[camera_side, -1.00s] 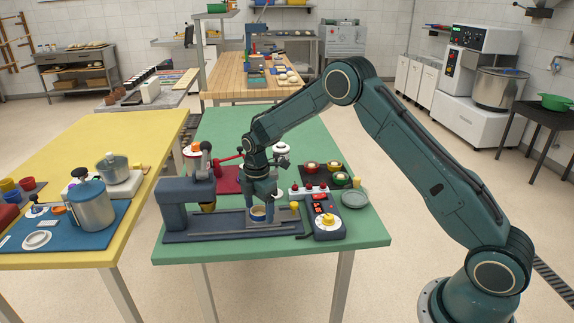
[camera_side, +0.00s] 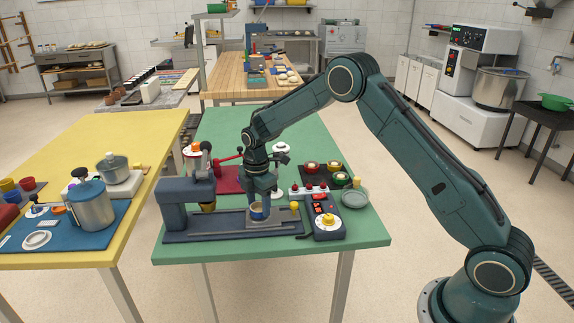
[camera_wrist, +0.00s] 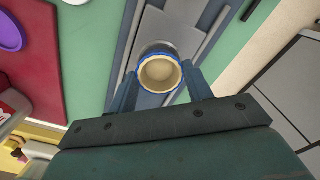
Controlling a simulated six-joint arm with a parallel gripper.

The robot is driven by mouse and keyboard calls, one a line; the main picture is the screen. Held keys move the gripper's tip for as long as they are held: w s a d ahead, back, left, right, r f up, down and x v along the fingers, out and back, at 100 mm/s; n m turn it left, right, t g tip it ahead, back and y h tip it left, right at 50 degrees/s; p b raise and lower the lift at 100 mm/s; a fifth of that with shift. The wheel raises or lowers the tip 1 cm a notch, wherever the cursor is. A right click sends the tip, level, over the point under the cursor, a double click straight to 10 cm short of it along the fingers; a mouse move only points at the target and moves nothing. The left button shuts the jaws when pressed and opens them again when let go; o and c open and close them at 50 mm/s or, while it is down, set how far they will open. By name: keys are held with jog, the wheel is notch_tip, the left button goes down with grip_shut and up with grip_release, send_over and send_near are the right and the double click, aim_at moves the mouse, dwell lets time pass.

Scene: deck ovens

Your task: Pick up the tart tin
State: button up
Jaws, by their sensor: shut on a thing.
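The tart tin (camera_wrist: 160,74) shows in the wrist view as a small round blue tin with a cream-coloured filling or lining. My gripper (camera_wrist: 160,84) has one finger on each side of it and is shut on it. In the side view the tin (camera_side: 257,212) is at the low block on the rail of the blue-grey press-like machine (camera_side: 174,205). My gripper (camera_side: 262,206) comes down on it from above and hides part of it. I cannot tell whether the tin is clear of its seat.
A control box with a yellow knob (camera_side: 328,222) stands close on the right. A grey round dish (camera_side: 355,198) lies at the right edge of the green table (camera_side: 340,252). A red mat (camera_side: 228,180) and a dark tray with several small pots (camera_side: 325,167) lie behind.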

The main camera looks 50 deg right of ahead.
notch_tip(320, 180, up, 19)
jog(key=shift+f, duration=0.15)
dwell(0.4)
jog(key=shift+d, duration=0.1)
dwell(0.4)
jog(key=s+d+f+m, duration=0.1)
jog(key=d+m, duration=1)
jog(key=d, duration=1.6)
jog(key=shift+s+f+m, duration=0.2)
jog(key=shift+f+m, duration=0.1)
jog(key=shift+f, duration=0.1)
notch_tip(320, 180, down, 20)
jog(key=shift+r, duration=0.15)
